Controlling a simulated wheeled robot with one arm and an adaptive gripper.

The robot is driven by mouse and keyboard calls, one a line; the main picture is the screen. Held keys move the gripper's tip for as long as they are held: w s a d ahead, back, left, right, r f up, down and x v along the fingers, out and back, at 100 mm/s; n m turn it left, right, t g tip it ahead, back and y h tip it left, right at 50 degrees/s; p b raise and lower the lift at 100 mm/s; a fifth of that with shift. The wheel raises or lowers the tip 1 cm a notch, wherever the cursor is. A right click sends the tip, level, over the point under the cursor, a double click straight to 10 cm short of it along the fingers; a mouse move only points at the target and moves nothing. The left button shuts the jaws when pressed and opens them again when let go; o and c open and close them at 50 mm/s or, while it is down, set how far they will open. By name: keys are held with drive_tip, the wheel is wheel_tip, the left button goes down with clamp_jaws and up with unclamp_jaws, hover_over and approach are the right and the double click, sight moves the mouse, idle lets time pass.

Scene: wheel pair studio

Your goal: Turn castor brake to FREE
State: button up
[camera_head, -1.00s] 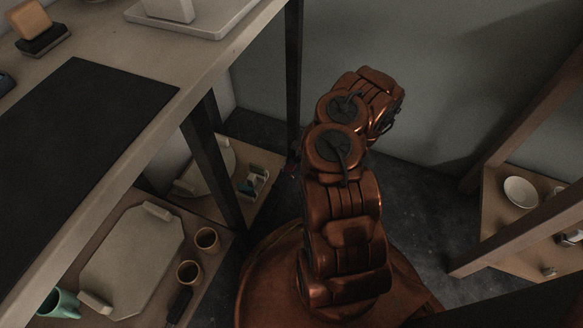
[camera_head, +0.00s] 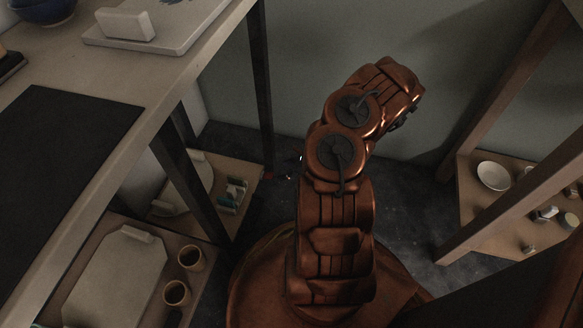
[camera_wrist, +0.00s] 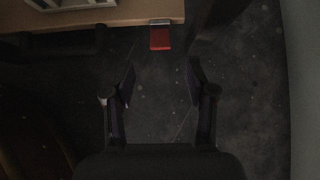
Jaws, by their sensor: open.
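In the wrist view, a small red tab (camera_wrist: 160,38) with a pale metal strip at its top sticks out from the edge of a wooden lower shelf (camera_wrist: 90,17); it looks like the castor brake lever. Any marking on it is too dark to read. My gripper (camera_wrist: 161,82) is open and empty over the dark floor. Its two fingers are apart, and the tab lies beyond the fingertips, roughly centred between them and not touching. In the head view my arm hides the gripper, and a tiny red spot (camera_head: 268,176) shows by the far bench leg.
A bench with a black mat (camera_head: 60,165) stands on the left. Its lower shelf holds a board (camera_head: 115,280) and two cups (camera_head: 191,258). A dark bench leg (camera_head: 262,90) stands near the tab. A wooden rack with a white bowl (camera_head: 494,176) is at right. Dark floor lies between.

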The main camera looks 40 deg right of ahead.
drive_tip(key=shift+v, duration=1.4)
